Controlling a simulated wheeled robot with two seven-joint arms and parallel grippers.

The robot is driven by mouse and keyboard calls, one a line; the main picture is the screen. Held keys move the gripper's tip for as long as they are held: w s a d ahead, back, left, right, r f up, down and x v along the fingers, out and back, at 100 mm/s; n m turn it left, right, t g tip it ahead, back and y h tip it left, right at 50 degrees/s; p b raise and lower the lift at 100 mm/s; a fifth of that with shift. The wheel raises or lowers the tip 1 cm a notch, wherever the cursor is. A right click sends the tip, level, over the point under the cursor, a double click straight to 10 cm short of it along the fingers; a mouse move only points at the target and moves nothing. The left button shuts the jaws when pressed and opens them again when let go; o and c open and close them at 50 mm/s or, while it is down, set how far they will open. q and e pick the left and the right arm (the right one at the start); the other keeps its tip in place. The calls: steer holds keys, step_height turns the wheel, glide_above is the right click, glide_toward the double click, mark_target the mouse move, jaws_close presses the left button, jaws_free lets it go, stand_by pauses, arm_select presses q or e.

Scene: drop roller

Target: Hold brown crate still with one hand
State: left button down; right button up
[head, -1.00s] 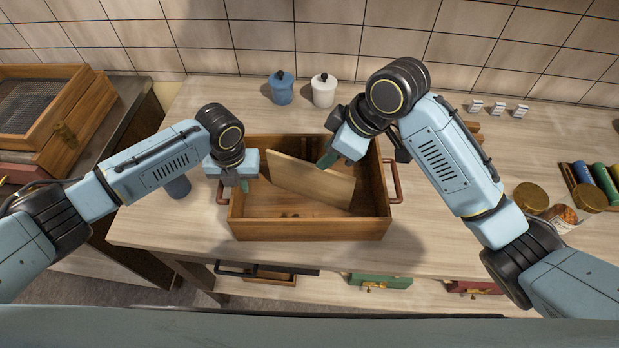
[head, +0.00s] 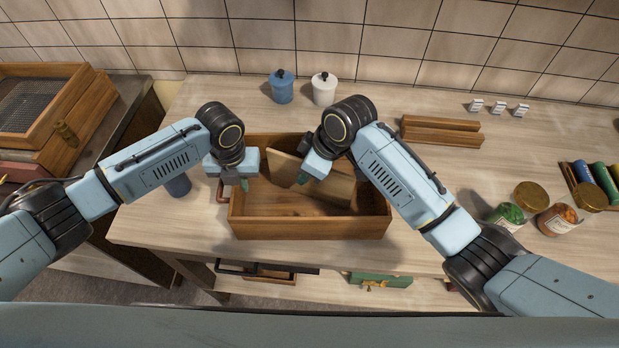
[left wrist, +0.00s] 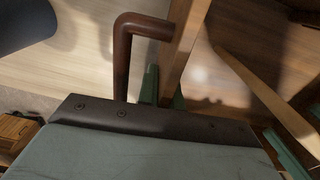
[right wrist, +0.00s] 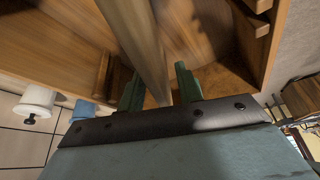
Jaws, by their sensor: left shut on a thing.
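The brown crate (head: 310,228) stands upright on the table, open at the top. My left gripper (head: 243,184) is shut on the crate's left wall, beside its handle; in the left wrist view its green fingers (left wrist: 163,88) sit on both sides of that wall (left wrist: 186,45). My right gripper (head: 302,180) is over the inside of the crate, at a thin wooden board (head: 338,188) that leans in it. In the right wrist view the board (right wrist: 140,35) runs between the two fingers (right wrist: 160,92); whether they press on it is unclear.
A blue jar (head: 281,90) and a white jar (head: 323,92) stand behind the crate. A grooved wooden block (head: 440,130) lies to the right, with glass jars (head: 557,220) farther right. The table's front edge is close.

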steer(key=shift+w+a+f, duration=0.1)
steer(key=shift+a+f, duration=0.1)
steer(key=shift+f, duration=0.3)
jaws_close()
steer(key=shift+r, duration=0.15)
